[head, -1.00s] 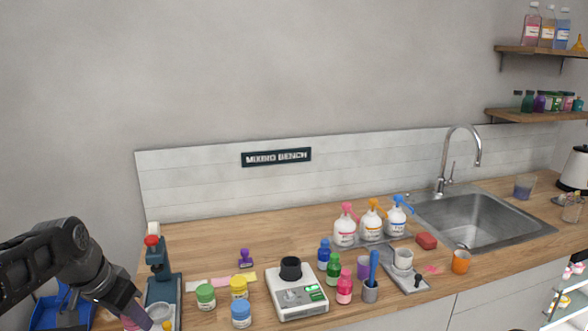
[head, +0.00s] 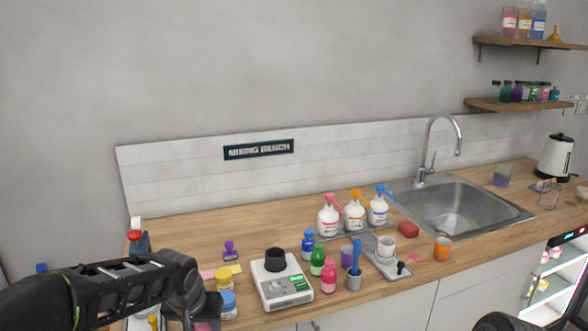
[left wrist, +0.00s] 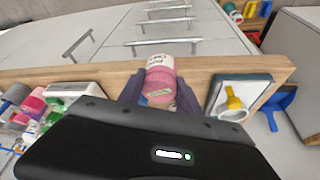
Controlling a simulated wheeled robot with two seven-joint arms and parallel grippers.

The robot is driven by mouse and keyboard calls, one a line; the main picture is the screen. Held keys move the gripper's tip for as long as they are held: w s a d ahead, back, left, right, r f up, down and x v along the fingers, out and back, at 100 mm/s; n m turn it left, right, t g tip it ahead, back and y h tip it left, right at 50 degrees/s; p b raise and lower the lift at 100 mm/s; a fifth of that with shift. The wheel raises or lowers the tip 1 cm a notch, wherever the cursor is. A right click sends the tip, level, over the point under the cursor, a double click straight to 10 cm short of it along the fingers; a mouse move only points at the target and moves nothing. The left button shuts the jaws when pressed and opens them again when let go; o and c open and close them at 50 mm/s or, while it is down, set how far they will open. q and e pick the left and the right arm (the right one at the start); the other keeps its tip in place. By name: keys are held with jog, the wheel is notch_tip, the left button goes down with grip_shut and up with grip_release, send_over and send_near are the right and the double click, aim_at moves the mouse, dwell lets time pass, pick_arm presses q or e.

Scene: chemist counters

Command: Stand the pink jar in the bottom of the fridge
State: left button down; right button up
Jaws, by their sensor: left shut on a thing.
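The pink jar (left wrist: 160,80) has a white, lettered lid and shows in the left wrist view. My left gripper (left wrist: 161,92) is shut on it, with one dark finger on each side. In the head view my left arm comes in low over the counter's left end, and the jar cannot be made out there. The lit fridge (head: 551,284) stands at the far right of the head view, with small jars on its shelves. Its bottom is cut off or hidden. A dark part of my right arm shows at the lower right; its gripper is out of view.
Drawers with handles lie beyond the counter edge.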

pick_arm(q)
jog(key=s+f, duration=0.4)
jog(key=f, duration=0.1)
dwell(0.5)
dwell(0.3)
